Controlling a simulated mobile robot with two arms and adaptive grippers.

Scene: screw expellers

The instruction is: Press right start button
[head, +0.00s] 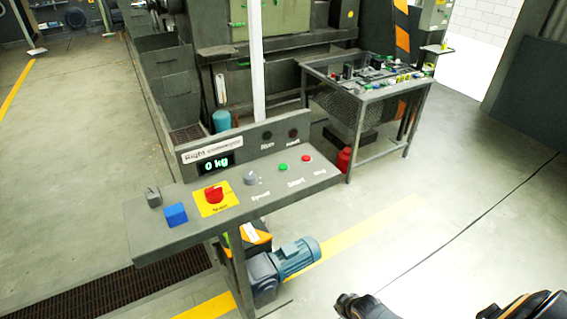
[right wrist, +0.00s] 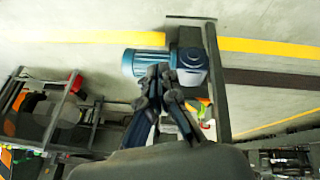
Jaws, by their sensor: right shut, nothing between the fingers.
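The control panel (head: 240,222) stands in the middle of the head view, with a sign that seems to read "Right conveyor". The green start button (head: 283,167) is on its sloped top, above the "Start" label and left of the red stop button (head: 307,158). My right gripper (head: 365,303) is at the bottom edge of the head view, below and right of the panel and well apart from the button. In the right wrist view its fingers (right wrist: 160,72) are together and empty, with a blue motor behind them. My left gripper is not in view.
The panel also carries a grey speed knob (head: 250,177), a red emergency knob (head: 214,195), a blue block (head: 175,214) and a "0 kg" display (head: 216,163). A blue motor (head: 296,258) sits below. A metal table (head: 375,98) with loose items stands behind; floor at right is clear.

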